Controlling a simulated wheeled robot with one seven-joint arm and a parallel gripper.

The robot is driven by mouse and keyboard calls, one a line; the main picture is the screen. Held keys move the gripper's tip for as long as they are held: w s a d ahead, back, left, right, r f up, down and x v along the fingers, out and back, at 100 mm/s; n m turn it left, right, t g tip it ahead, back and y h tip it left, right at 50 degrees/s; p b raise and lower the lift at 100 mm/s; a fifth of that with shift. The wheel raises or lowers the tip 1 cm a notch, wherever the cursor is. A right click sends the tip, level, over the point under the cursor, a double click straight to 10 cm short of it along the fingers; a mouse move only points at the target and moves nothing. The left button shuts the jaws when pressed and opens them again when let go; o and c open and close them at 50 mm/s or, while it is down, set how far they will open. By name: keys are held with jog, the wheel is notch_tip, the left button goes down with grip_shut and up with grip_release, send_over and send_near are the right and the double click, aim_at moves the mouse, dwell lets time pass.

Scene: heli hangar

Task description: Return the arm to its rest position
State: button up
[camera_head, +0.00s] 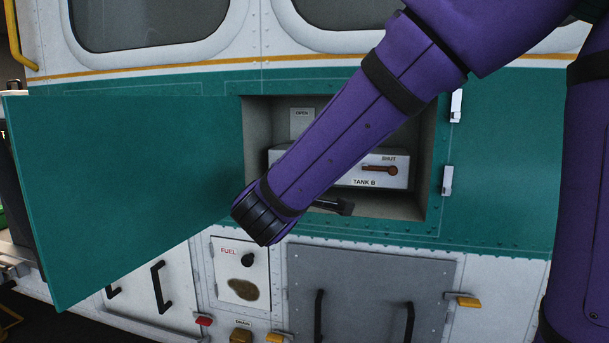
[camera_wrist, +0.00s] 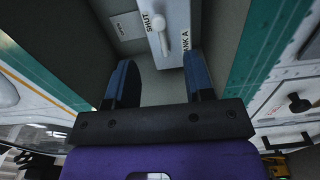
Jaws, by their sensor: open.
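My purple arm (camera_head: 330,130) reaches diagonally down across an open compartment in the side of a teal and white helicopter. Its bent wrist is in front of the compartment's lower left. My gripper (camera_wrist: 158,62) is open and empty in the wrist view, its two dark blue fingers apart. Beyond the fingers is a white box marked TANK A with a pale lever (camera_wrist: 157,37) near the word SHUT. In the head view, a white box marked TANK B (camera_head: 395,182) has a red-brown lever (camera_head: 379,170) lying horizontally under SHUT. My arm hides the box's left part.
A teal hatch door (camera_head: 130,190) stands open at the left of the compartment (camera_head: 425,160). A white fuel panel (camera_head: 240,272) and a grey panel (camera_head: 365,285) with black handles lie below. White latches (camera_head: 447,180) stick out at the compartment's right.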

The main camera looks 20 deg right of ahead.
jog(key=shift+s+a, duration=0.1)
jog(key=shift+s, duration=0.05)
dwell(0.4)
jog(key=s+d+f+m+g, duration=0.2)
jog(key=s+d+m+g, duration=0.5)
jog(key=s+d, duration=0.5)
jog(key=s+a+f+m+g+y, duration=0.2)
jog(key=s+a+m+y, duration=0.1)
jog(key=s+y, duration=0.7)
jog(key=s, duration=0.2)
jog(key=shift+s+a+m+y, duration=0.2)
jog(key=shift+s+m+y, duration=0.1)
jog(key=shift+s, duration=0.05)
jog(key=shift+f, duration=0.15)
